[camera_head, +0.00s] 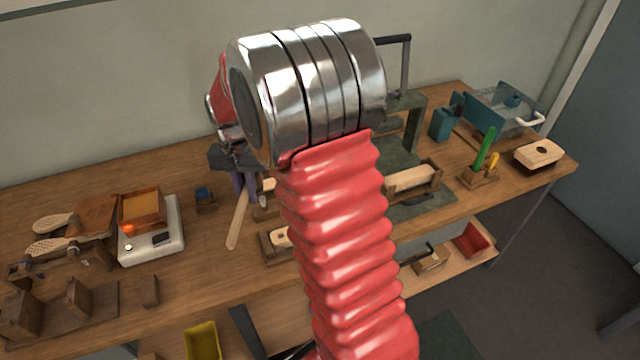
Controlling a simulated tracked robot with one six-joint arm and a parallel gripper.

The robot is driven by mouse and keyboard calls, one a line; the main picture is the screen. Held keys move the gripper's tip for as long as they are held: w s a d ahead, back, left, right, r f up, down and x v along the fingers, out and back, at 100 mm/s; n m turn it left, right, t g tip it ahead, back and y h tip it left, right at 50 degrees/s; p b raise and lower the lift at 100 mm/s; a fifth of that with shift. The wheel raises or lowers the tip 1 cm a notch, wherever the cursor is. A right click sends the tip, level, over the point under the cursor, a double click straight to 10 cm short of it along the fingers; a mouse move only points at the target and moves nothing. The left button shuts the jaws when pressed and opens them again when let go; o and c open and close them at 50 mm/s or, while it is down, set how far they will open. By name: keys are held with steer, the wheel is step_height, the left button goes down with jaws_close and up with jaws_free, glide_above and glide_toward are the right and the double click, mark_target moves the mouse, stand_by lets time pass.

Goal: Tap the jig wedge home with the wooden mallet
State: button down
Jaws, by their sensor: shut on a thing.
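My gripper (246,188) hangs over the middle of the bench, its fingers pointing down. It is shut on the wooden mallet (238,222), whose pale handle slants down and left from the fingers. The mallet's head is not clearly seen; a pale wooden bit right of the fingers may be part of it. A dark wooden jig (272,251) with a pale block in it sits just below and right of the gripper, partly hidden by my arm. Another wooden holder (423,190) with a pale block lies right of my arm. I cannot make out the wedge.
A white heater unit (170,243) with an orange-glowing tray stands left. A press frame (416,115) stands behind my arm.

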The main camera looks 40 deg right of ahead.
steer(key=s+d+r+m, duration=0.1)
steer(key=s+d+m, duration=0.4)
steer(key=d+m, duration=0.2)
steer(key=s+d+r+m, duration=0.1)
steer(key=s+d+m, duration=0.4)
steer(key=d+m, duration=0.3)
steer(key=m, duration=0.4)
steer(key=shift+s+d, duration=0.3)
step_height(320, 180, down, 4)
steer(key=shift+r, duration=0.15)
steer(key=shift+r, duration=2.25)
steer(key=shift+r, duration=0.15)
